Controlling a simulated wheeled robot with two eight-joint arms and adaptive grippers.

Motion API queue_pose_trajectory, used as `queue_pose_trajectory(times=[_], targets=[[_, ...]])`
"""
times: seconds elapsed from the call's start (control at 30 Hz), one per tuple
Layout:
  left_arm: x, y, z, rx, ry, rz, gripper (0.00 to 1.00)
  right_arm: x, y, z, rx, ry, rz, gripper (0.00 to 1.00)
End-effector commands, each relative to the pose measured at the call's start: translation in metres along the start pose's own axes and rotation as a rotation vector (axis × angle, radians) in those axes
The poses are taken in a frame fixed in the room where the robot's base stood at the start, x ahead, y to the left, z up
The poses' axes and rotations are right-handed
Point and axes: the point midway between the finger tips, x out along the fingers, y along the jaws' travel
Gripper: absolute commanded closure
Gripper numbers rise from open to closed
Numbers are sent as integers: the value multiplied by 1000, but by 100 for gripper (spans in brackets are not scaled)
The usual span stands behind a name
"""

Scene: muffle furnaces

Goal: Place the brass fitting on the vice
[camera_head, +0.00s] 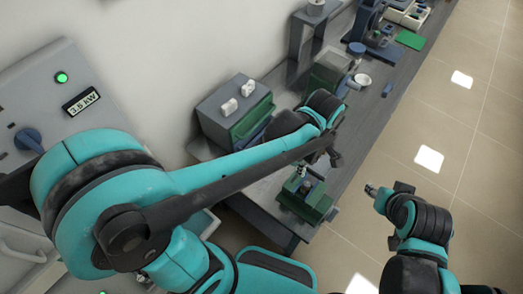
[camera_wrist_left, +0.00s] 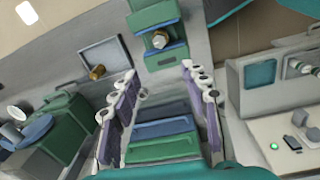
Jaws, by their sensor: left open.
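The brass fitting (camera_wrist_left: 97,72) lies at the lower edge of a square dark plate (camera_wrist_left: 103,52) in the left wrist view. I cannot make it out in the head view, where my left arm covers part of the bench. The green vice (camera_head: 297,208) stands near the bench's front edge; it also shows at the top of the left wrist view (camera_wrist_left: 152,17), with a pale round part at its middle. My left gripper (camera_head: 332,150) is above the bench beside the vice. Its fingers (camera_wrist_left: 160,76) are apart with nothing between their tips. My right gripper (camera_head: 372,190) is off the bench edge, its fingers unclear.
A grey cabinet with green drawers (camera_head: 222,105) stands against the wall. Another machine (camera_head: 328,72), a white bowl (camera_head: 362,79) and a green mat (camera_head: 410,40) are farther along the bench. A control panel (camera_head: 75,85) is at left. Tiled floor (camera_head: 455,140) is open at right.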

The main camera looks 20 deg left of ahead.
Motion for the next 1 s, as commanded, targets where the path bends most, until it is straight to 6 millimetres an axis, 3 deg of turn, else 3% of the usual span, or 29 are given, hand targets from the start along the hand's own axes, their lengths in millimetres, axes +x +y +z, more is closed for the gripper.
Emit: queue_pose_trajectory(times=[0.2, 0.5, 0.7, 1.0], targets=[[-34, -36, -52, 357, 70, 173, 54, 0, 0, 0, 0, 0, 0, 60], [-58, -89, -107, 882, 348, 315, 54, 0, 0, 0, 0, 0, 0, 60], [-62, -108, -123, 1076, 490, 313, 54, 0, 0, 0, 0, 0, 0, 60], [-62, -110, -125, 1120, 520, 307, 54, 0, 0, 0, 0, 0, 0, 60]])
